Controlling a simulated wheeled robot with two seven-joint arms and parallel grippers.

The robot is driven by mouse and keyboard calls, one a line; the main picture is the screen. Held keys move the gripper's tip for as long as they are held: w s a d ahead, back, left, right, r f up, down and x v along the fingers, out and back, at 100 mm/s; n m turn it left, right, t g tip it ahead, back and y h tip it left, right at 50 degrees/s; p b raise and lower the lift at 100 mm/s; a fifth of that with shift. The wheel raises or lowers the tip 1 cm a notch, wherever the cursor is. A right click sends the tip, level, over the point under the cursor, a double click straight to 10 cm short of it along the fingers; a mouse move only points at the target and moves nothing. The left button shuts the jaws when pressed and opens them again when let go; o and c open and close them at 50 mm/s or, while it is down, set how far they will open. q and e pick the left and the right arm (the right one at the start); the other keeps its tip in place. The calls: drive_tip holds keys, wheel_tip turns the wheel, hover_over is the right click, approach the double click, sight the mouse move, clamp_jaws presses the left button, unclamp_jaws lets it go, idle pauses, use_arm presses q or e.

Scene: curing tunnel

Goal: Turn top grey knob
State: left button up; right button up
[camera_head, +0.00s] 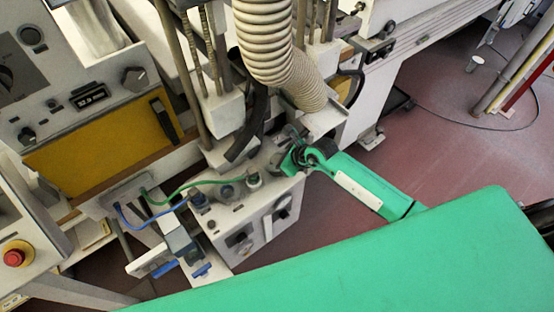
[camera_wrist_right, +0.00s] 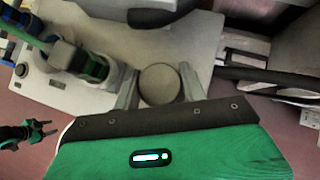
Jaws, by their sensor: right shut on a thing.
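The grey knob (camera_wrist_right: 160,84) is a round disc on the top of a light grey control box (camera_head: 228,215). My right gripper (camera_head: 279,160) reaches in from the right in the head view. In the right wrist view its two fingers (camera_wrist_right: 158,90) stand on either side of the knob and are shut on it. In the head view the gripper mostly hides the knob. What looks like my left gripper (camera_wrist_right: 47,128) shows small and dark at the left of the right wrist view, its fingers apart and empty.
Green and blue cables plug into the box beside the knob, with a green cable (camera_head: 180,193) near the gripper. A ribbed hose (camera_head: 265,45) hangs just above. A yellow-fronted panel (camera_head: 105,145) stands left. Open red floor (camera_head: 460,150) lies to the right.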

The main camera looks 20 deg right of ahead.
drive_tip(key=shift+r+m+h+p, duration=0.2)
drive_tip(key=shift+m+h+p, duration=0.1)
drive_tip(key=shift+m+p, duration=0.25)
drive_tip(key=shift+f+m+t+h+p, duration=0.15)
drive_tip(key=shift+m+t+h+p, duration=0.15)
drive_tip(key=shift+m+t+p, duration=0.1)
drive_tip(key=o, duration=1)
drive_tip(key=shift+c, duration=0.2)
drive_tip(key=shift+d, duration=0.1)
drive_tip(key=b+v, duration=0.3)
drive_tip(key=v, duration=1)
drive_tip(key=shift+s+r, duration=0.25)
